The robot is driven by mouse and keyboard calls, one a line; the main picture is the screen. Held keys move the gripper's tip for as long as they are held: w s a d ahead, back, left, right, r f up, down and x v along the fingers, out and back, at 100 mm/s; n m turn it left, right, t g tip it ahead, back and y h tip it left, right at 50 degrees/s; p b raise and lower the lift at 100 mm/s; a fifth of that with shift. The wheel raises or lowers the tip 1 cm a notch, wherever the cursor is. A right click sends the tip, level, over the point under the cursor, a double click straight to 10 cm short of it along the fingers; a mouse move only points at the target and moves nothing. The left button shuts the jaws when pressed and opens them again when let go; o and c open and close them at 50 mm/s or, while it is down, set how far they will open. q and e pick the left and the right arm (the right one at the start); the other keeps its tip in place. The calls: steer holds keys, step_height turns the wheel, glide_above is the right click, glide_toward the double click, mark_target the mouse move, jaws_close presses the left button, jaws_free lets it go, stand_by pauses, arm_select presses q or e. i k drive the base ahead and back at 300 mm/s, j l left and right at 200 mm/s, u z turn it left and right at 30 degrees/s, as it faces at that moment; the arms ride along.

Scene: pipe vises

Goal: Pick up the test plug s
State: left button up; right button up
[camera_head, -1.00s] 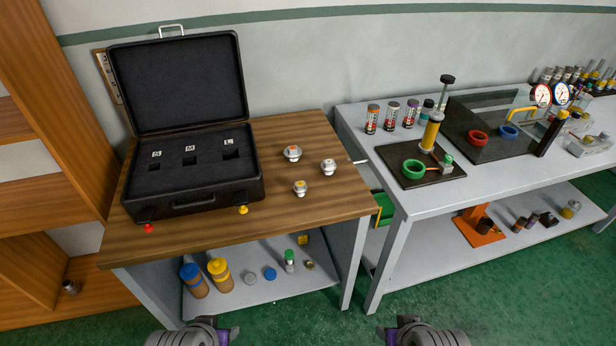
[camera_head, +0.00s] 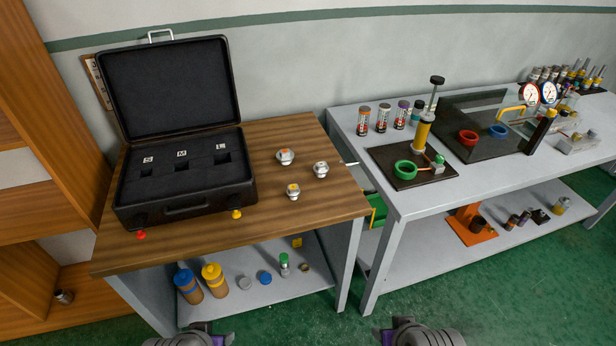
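Three silver test plugs stand apart on the wooden tabletop, right of the case. One with an orange-red top (camera_head: 285,156) is at the back, a whitish-topped one (camera_head: 320,169) is to its right, and the smallest, with a yellow-orange top (camera_head: 293,191), is nearest the front. Their size letters are too small to read. The open black case (camera_head: 185,184) has slots labelled S, M and L, which look empty. My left gripper (camera_head: 210,340) and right gripper (camera_head: 392,338) show only partly at the bottom edge, well short of the plugs. Their fingertips are mostly cut off.
The case's raised lid (camera_head: 168,88) stands at the back left. A grey bench (camera_head: 440,202) to the right carries a dark plate with a green ring (camera_head: 405,170), cans and gauges. Bottles (camera_head: 213,275) and small parts sit on the lower shelf. The wooden table's front right is clear.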

mark_target(294, 191)
steer(key=i+l, duration=0.15)
steer(key=l, duration=0.2)
steer(key=i+l, duration=0.1)
steer(key=l, duration=0.25)
steer(key=i+l+u, duration=0.2)
steer(key=l, duration=0.25)
steer(key=l+u, duration=0.2)
steer(key=l, duration=0.25)
steer(key=u, duration=1.75)
steer(key=l, duration=0.1)
